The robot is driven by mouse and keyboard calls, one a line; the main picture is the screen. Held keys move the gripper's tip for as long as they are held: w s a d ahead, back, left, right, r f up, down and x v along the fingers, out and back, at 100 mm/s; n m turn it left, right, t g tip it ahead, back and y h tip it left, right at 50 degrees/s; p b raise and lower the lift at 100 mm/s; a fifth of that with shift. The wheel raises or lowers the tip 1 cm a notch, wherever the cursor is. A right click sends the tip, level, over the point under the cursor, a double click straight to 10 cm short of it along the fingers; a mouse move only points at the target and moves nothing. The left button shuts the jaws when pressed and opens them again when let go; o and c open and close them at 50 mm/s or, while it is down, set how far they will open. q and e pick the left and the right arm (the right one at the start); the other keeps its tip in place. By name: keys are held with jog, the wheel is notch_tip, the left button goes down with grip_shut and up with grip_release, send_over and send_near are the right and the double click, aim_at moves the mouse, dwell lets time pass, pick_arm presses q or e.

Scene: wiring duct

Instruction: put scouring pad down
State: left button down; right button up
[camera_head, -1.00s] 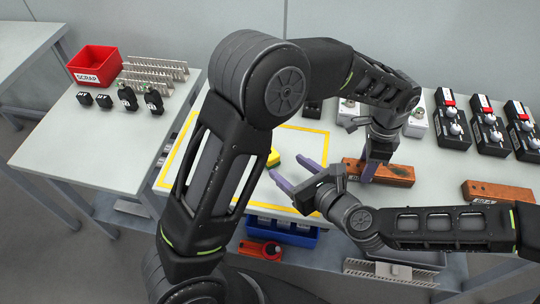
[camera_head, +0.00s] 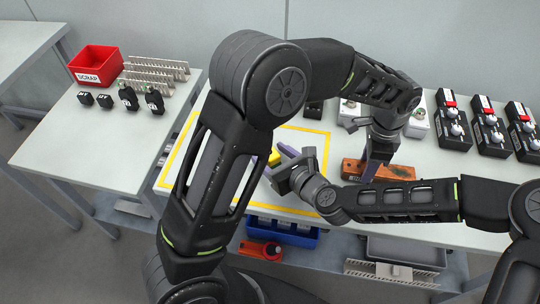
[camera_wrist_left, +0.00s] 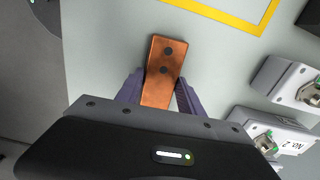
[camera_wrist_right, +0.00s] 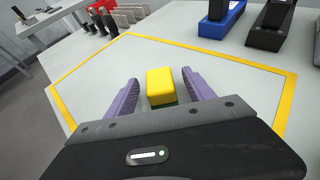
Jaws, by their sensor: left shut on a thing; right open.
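The scouring pad is a small yellow block with a green underside; it lies on the table inside the yellow outline (camera_wrist_right: 210,52). In the right wrist view the pad (camera_wrist_right: 160,84) sits between the open purple fingers of my right gripper (camera_wrist_right: 161,97), with a gap on each side. In the head view the pad (camera_head: 274,159) is partly hidden by that gripper. My left gripper (camera_head: 371,171) is shut on a brown block with dark holes (camera_head: 397,173), which also shows between its fingers in the left wrist view (camera_wrist_left: 160,72).
A red scrap bin (camera_head: 96,65), small black parts and slotted rails stand on the left table. Black switch boxes (camera_head: 487,125) line the right back. A blue bin (camera_head: 283,232) sits below the front edge. My left arm crosses over the outlined area.

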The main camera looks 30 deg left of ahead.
jog(key=shift+w+a+f, duration=0.15)
jog(key=shift+w+a, duration=0.05)
jog(key=shift+a, duration=0.2)
jog(key=shift+c, duration=0.5)
grip_shut()
dwell(0.4)
notch_tip(320, 180, up, 10)
dwell(0.5)
dwell(0.4)
